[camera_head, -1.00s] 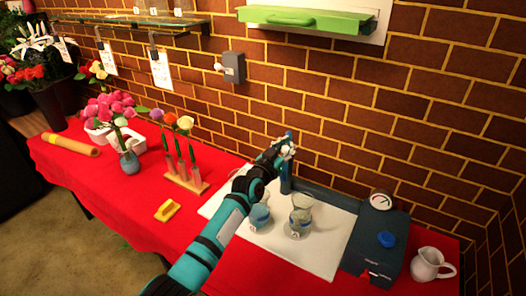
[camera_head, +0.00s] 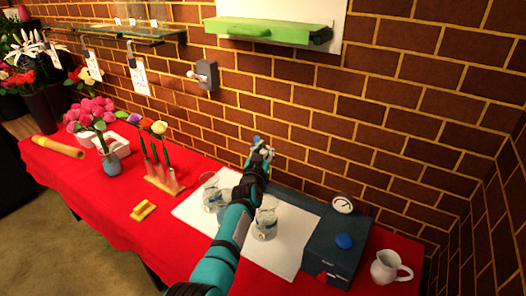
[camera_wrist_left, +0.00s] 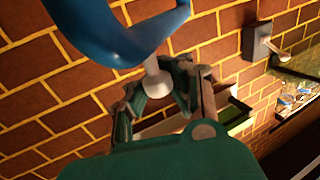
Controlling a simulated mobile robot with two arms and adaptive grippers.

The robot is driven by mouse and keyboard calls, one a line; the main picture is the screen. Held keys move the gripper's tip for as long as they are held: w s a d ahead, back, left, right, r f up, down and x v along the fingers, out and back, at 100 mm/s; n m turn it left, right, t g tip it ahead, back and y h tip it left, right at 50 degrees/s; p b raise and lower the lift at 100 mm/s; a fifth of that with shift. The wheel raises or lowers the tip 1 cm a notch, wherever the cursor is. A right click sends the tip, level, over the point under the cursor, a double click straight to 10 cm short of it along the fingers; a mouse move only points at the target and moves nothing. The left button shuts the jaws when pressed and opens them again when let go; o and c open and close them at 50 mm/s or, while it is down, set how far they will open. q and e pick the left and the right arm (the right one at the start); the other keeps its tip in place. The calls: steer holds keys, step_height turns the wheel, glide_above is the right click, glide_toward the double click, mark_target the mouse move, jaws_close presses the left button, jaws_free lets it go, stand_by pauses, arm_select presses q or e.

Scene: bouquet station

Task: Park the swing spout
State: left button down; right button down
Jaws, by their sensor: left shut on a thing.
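The swing spout is a blue curved piece in the left wrist view (camera_wrist_left: 115,35), with a pale rounded knob (camera_wrist_left: 157,82) below it. My left gripper (camera_wrist_left: 158,92) is shut on this knob, its fingers on either side. In the head view my left gripper (camera_head: 262,151) is high near the brick wall, behind the white board. Only a small blue bit of the spout (camera_head: 257,140) shows there; the post is largely hidden by my arm. My right gripper is not in view.
Glass jars stand on the white board (camera_head: 284,262) on both sides of my left forearm: one jar (camera_head: 211,190) left, another (camera_head: 265,222) right. A dark blue box with a gauge (camera_head: 342,204) and a white pitcher (camera_head: 388,267) stand right. A flower rack (camera_head: 165,186) stands left.

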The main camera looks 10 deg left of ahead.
arm_select(q)
steer(key=shift+s+d+f, duration=0.2)
steer(key=shift+d+f, duration=0.1)
steer(key=shift+f, duration=0.4)
steer(key=c, duration=1.9)
jaws_free()
steer(key=o, duration=0.7)
steer(key=shift+s+d+r, duration=0.1)
steer(key=shift+s+r, duration=0.35)
steer(key=shift+r, duration=0.2)
steer(key=shift+o, duration=0.3)
steer(key=shift+w+a, duration=0.3)
steer(key=shift+s, duration=0.1)
